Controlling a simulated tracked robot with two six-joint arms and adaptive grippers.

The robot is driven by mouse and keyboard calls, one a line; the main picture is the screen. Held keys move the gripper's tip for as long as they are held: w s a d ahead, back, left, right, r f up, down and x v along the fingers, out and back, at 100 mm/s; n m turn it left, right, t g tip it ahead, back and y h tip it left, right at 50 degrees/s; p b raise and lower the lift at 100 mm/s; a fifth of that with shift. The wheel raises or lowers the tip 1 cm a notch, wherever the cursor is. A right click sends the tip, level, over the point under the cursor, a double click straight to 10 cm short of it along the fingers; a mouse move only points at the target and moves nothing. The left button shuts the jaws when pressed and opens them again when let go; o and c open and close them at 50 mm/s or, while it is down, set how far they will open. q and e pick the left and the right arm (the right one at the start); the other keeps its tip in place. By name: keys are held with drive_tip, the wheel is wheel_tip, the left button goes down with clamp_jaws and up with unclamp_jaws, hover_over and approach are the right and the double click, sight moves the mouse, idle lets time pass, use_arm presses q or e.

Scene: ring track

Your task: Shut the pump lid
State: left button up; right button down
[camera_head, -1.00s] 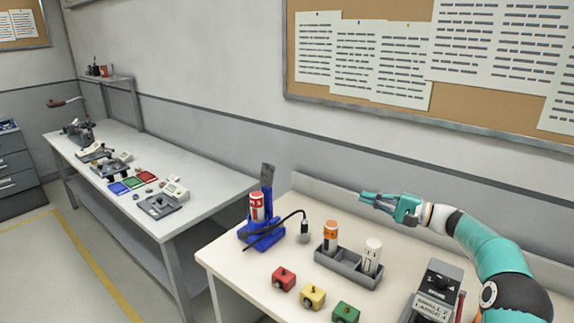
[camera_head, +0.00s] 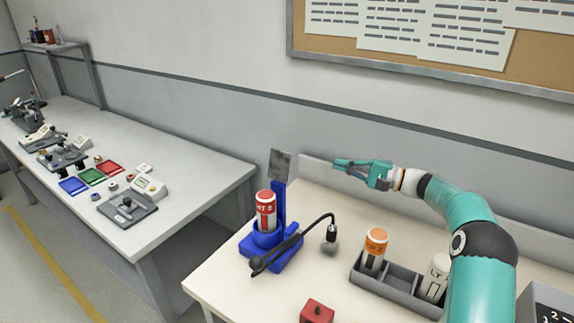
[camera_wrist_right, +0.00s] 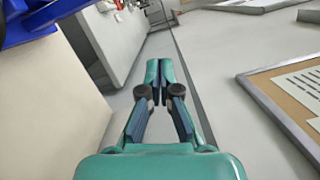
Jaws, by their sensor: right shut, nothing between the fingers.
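The blue pump (camera_head: 270,245) stands on the near table's left part, with a red-and-white bottle (camera_head: 265,210) upright in it. Its lid (camera_head: 281,165), a dark grey plate on a blue post behind the bottle, stands up open. A thin black cable or arm curves from the pump's front to a small hanging end piece. My right gripper (camera_head: 338,168) is shut and empty, in the air right of the lid and apart from it. The right wrist view shows its closed fingers (camera_wrist_right: 160,75) and a blue part, likely the pump (camera_wrist_right: 35,20), at upper left. My left gripper is out of view.
A grey tray (camera_head: 403,279) holding an orange-topped bottle (camera_head: 375,249) and a white bottle (camera_head: 436,278) stands right of the pump. A red block (camera_head: 317,311) lies in front. A low ledge and wall run behind. Another bench (camera_head: 190,165) stands left.

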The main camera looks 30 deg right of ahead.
sight(282, 164)
drive_tip(key=w+a+p, duration=0.4)
drive_tip(key=w+a, duration=0.2)
drive_tip(key=a, duration=0.3)
drive_tip(key=shift+w+a+r, duration=0.3)
drive_tip(key=shift+a+r, duration=0.05)
drive_tip(key=shift+r, duration=0.1)
drive_tip(key=shift+d, duration=0.1)
